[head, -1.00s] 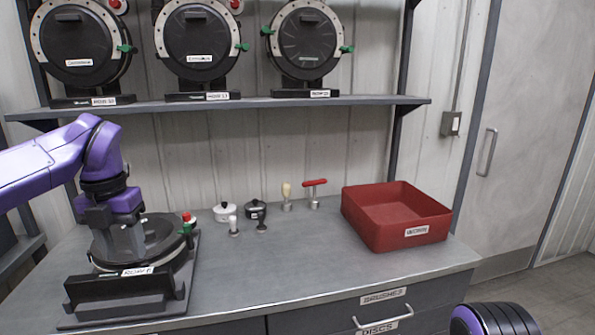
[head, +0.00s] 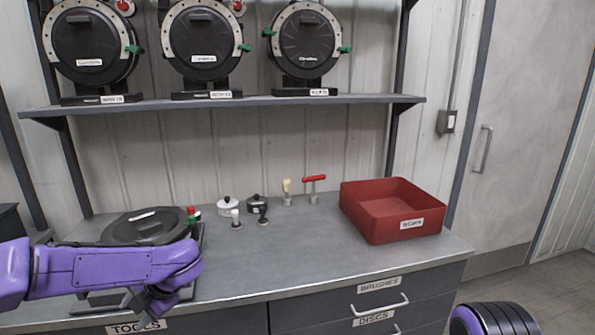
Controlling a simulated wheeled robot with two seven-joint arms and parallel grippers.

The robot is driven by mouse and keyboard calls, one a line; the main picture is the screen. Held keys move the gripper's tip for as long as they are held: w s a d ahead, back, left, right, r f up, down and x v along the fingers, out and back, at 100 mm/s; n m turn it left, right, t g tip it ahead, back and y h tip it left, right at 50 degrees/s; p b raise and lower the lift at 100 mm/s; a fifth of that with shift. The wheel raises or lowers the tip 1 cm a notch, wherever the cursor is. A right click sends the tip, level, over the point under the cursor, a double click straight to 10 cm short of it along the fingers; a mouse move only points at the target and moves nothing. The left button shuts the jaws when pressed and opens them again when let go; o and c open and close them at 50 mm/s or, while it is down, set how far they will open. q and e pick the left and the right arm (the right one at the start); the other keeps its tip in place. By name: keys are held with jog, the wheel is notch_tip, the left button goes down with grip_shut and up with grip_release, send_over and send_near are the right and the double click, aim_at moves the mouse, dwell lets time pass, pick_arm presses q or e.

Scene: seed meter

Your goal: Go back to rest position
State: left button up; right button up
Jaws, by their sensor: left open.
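My purple left arm reaches in from the left, low in front of the workbench. My left gripper (head: 152,302) is at its end near the bench's front edge, open, with its fingers barely visible. The black round seed meter (head: 148,226) lies on its stand at the bench's left, with a red-and-green knob (head: 192,215) at its right side. My arm hides its front part. The gripper is in front of and apart from the meter, with nothing seen in it. My right gripper is not in view.
The workbench (head: 300,255) holds small lidded pots (head: 228,206), several small tools and a red bin (head: 390,225) at the right. Its middle front is clear. Three more round meters (head: 304,45) stand on the shelf (head: 240,102) above. Drawers (head: 380,300) are below.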

pick_arm(q)
jog(key=s+d+f+m+t+y, duration=0.1)
jog(key=s+f+m+t, duration=0.25)
jog(key=f+m, duration=0.5)
jog(key=s+d+f+m+t, duration=0.15)
jog(key=s+f+m, duration=0.3)
jog(key=f, duration=0.65)
jog(key=s+d+f+m+g+h, duration=0.1)
jog(key=s+f+m+h, duration=0.2)
jog(key=s, duration=0.9)
jog(key=s+d+f+m+g+h, duration=0.1)
jog(key=s+f+m+h, duration=0.1)
jog(key=s+f+m, duration=0.5)
jog(key=s+m, duration=0.1)
jog(key=s, duration=0.3)
jog(key=shift+s+f+m+h, duration=0.25)
jog(key=shift+s+m+h, duration=0.1)
jog(key=shift+m+h, duration=0.05)
jog(key=shift+w, duration=0.1)
